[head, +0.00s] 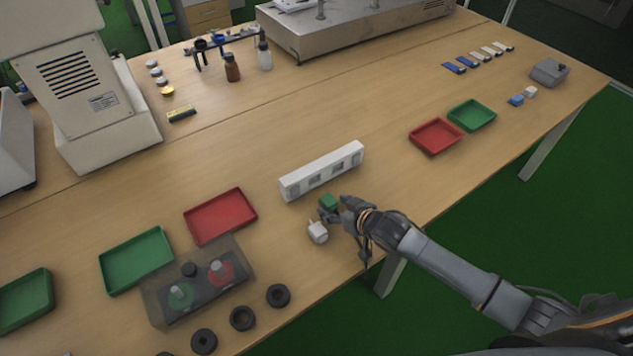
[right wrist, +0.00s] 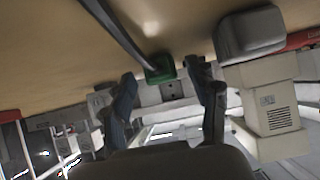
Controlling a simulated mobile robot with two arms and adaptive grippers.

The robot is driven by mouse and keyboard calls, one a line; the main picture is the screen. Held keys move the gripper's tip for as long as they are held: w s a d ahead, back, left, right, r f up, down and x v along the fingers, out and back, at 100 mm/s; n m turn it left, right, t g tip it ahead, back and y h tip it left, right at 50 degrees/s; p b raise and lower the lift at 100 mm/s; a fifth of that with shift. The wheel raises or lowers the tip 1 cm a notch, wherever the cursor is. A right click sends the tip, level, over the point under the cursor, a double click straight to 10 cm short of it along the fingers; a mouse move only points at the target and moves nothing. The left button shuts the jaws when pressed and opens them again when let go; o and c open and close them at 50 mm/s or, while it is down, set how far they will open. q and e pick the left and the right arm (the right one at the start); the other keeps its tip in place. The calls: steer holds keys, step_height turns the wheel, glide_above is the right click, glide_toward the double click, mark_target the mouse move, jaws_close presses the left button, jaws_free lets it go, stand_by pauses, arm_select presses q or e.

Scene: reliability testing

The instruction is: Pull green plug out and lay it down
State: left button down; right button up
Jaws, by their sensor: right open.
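The green plug (head: 328,202) sits in front of the white power strip (head: 322,170), with a small gap of wood seeming to show between them in the head view. It appears out of the sockets; whether it rests flat on the table is hard to tell. My right gripper (head: 334,212) is open at the plug. In the right wrist view the green plug (right wrist: 160,70) shows between the two parted fingertips of the right gripper (right wrist: 163,72), with visible gaps on both sides. A dark cable runs from it. A white plug (head: 317,232) lies nearby. My left gripper is out of view.
A red tray (head: 220,215) and a green tray (head: 136,260) lie to the left, near a box with red and green buttons (head: 200,284). Black rings (head: 242,318) lie at the front edge. Another red tray (head: 435,136) is at right.

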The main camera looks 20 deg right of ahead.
steer(key=v, duration=1.1)
steer(key=shift+w, duration=0.1)
